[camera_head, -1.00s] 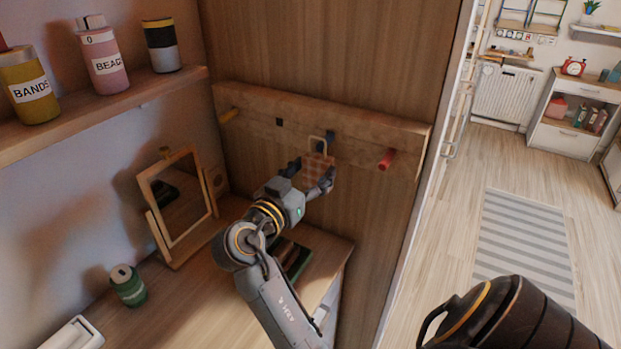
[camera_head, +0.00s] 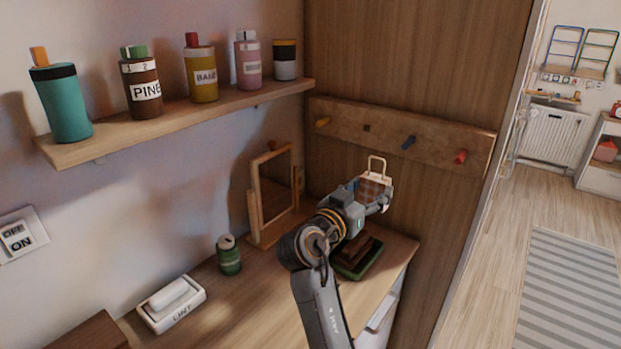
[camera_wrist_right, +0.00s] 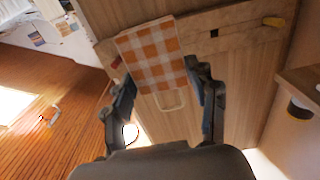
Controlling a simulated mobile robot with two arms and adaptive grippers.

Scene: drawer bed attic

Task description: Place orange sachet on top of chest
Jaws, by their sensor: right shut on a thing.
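The orange-and-white checked sachet (camera_head: 371,187) has a pale loop at its top. My right gripper (camera_head: 380,196) is shut on it and holds it in the air in front of the peg rack, above the wooden top. In the right wrist view the sachet (camera_wrist_right: 155,52) sits between the fingers (camera_wrist_right: 165,88), with the loop toward the palm. A wooden top (camera_head: 265,305) with a white drawer front under its right edge lies below. A brown wooden block or box (camera_head: 85,333) is cut off at the lower left; I cannot tell which is the chest. My left gripper is out of view.
The peg rack (camera_head: 345,121) has yellow, blue and red pegs. A mirror (camera_head: 274,190), green can (camera_head: 229,256), white LINT dish (camera_head: 171,303) and green tray with brown blocks (camera_head: 358,256) stand on the top. A shelf (camera_head: 190,118) of bottles is above.

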